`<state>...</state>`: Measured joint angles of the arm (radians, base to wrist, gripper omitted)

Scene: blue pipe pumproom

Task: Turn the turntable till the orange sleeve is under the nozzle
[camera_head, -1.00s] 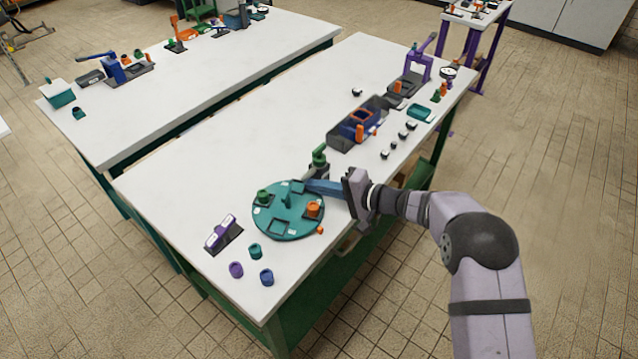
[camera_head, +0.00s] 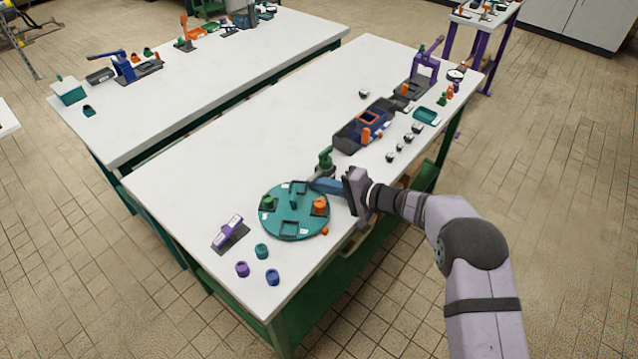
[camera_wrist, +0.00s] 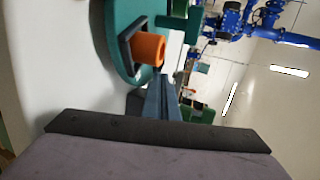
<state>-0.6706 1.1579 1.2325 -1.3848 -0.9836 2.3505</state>
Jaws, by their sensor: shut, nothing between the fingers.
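The teal turntable (camera_head: 291,229) lies near the front of the white bench, with square pockets around it. The orange sleeve (camera_head: 320,206) stands in the pocket on its right side; it also shows in the wrist view (camera_wrist: 148,48). A green sleeve (camera_head: 268,203) stands in the left pocket. The front pocket looks empty. A dark green post (camera_head: 325,160), which may be the nozzle, stands behind the turntable. My gripper (camera_head: 318,184) is shut and empty, with its blue fingers at the turntable's back right edge, behind the orange sleeve. I cannot tell whether they touch it.
A small orange knob (camera_head: 325,231) sits by the turntable's right rim. Loose teal (camera_head: 261,251), purple (camera_head: 242,269) and blue (camera_head: 272,278) sleeves stand front left. A purple-and-white stand (camera_head: 229,232) is left of the turntable. A dark fixture (camera_head: 360,136) stands behind; the bench's left middle is clear.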

